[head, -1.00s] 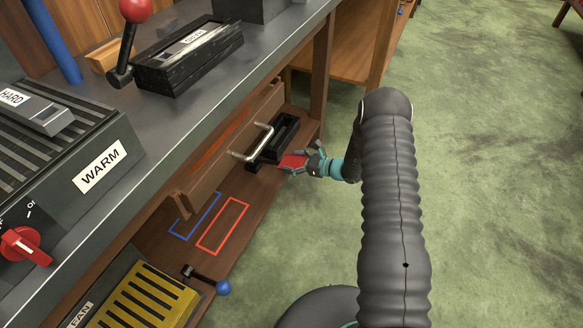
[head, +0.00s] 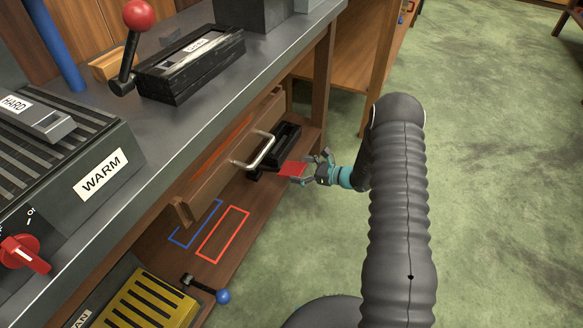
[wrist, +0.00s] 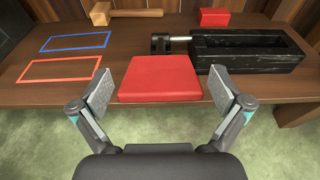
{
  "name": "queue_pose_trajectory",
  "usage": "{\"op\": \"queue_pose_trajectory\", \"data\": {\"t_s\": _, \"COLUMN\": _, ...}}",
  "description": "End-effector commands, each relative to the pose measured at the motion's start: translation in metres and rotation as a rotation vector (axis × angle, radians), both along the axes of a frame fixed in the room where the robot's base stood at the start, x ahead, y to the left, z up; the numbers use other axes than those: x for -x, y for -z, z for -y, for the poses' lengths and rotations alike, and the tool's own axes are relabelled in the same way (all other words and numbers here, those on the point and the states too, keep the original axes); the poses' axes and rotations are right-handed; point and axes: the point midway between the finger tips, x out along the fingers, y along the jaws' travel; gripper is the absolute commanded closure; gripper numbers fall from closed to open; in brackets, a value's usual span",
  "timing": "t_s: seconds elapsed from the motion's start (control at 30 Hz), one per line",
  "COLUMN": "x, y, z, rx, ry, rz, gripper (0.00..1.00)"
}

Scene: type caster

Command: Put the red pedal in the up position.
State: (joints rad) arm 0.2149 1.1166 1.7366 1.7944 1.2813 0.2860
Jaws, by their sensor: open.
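The red pedal (wrist: 160,79) is a flat red pad at the front edge of the low wooden shelf in the wrist view. A short metal rod behind it runs to a black box (wrist: 255,52) on its right. My gripper (wrist: 160,92) is open, with one finger on each side of the pedal and visible gaps to it. In the head view, my gripper (head: 311,169) is just right of the pedal (head: 291,170). The pedal's exact tilt is hard to tell.
A part-open drawer with a metal handle (head: 254,151) hangs above the shelf. Blue (wrist: 76,42) and red (wrist: 60,69) outlines mark the shelf to the left. A small red block (wrist: 214,17) and a wooden mallet (wrist: 125,13) lie behind. Green floor at right is open.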

Motion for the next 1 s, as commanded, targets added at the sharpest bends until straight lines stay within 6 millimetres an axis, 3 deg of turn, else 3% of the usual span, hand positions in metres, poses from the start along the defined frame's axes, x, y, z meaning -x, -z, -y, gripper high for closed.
{"op": "queue_pose_trajectory", "data": {"t_s": 0.2, "x": 0.02, "y": -0.012, "z": 0.038, "rx": 0.0, "ry": 0.0, "rz": 0.004, "gripper": 0.0}}
{"op": "queue_pose_trajectory", "data": {"t_s": 0.4, "x": 0.034, "y": -0.018, "z": 0.061, "rx": -0.001, "ry": -0.003, "rz": 0.006, "gripper": 0.0}}
{"op": "queue_pose_trajectory", "data": {"t_s": 1.0, "x": 0.04, "y": -0.021, "z": 0.069, "rx": -0.002, "ry": -0.006, "rz": 0.007, "gripper": 0.0}}
